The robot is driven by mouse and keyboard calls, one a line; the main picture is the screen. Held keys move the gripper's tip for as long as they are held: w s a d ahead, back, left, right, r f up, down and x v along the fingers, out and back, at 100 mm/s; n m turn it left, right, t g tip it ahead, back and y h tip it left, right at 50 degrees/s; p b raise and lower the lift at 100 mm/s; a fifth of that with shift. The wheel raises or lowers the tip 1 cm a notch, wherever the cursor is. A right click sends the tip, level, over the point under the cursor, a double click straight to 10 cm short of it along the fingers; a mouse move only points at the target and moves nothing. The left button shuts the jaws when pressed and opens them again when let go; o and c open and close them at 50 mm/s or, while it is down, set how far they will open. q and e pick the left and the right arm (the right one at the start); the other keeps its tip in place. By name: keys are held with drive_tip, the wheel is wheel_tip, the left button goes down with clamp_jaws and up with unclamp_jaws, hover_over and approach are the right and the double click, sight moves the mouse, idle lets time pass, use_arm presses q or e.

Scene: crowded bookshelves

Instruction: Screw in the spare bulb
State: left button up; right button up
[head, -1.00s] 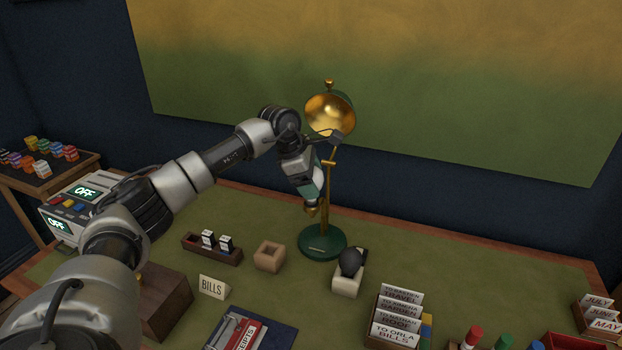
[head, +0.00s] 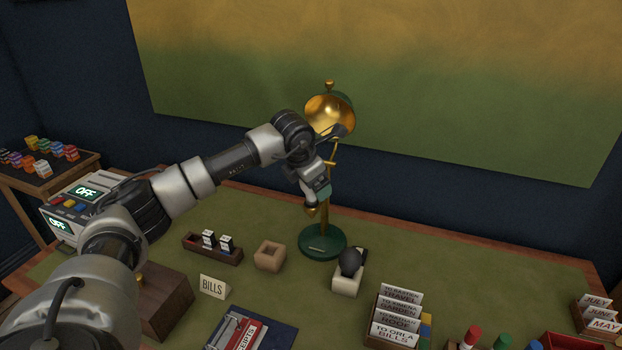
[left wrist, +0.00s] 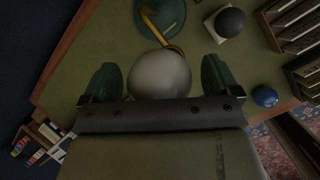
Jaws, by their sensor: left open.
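The brass desk lamp stands on the table with a green base (head: 323,242) and a gold shade (head: 325,113). A brass socket-like piece (head: 310,209) shows below my left gripper (head: 318,190). In the left wrist view, a white round bulb (left wrist: 160,75) sits between the green fingers of my left gripper (left wrist: 160,78), which is open with gaps on both sides. The bulb's lower end is hidden. In the head view the gripper covers the bulb. A dark bulb (head: 350,262) rests in a cream box (head: 346,284). My right gripper is not in view.
An empty wooden box (head: 269,256) and a small tray (head: 210,248) stand left of the lamp. A device reading OFF (head: 72,212) is at left.

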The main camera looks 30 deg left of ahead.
use_arm(q)
drive_tip(key=n+y, duration=0.1)
drive_tip(key=n, duration=0.3)
drive_tip(key=shift+d+y, duration=0.1)
drive_tip(key=shift+y, duration=0.2)
drive_tip(key=n+g+y, duration=0.1)
drive_tip(key=n, duration=0.3)
drive_tip(key=shift+y, duration=0.3)
drive_tip(key=n+g, duration=0.1)
drive_tip(key=n, duration=0.2)
drive_tip(key=shift+y, duration=0.4)
drive_tip(key=n, duration=0.2)
drive_tip(key=n+g, duration=0.1)
drive_tip(key=n, duration=0.1)
drive_tip(key=shift+g+y, duration=0.3)
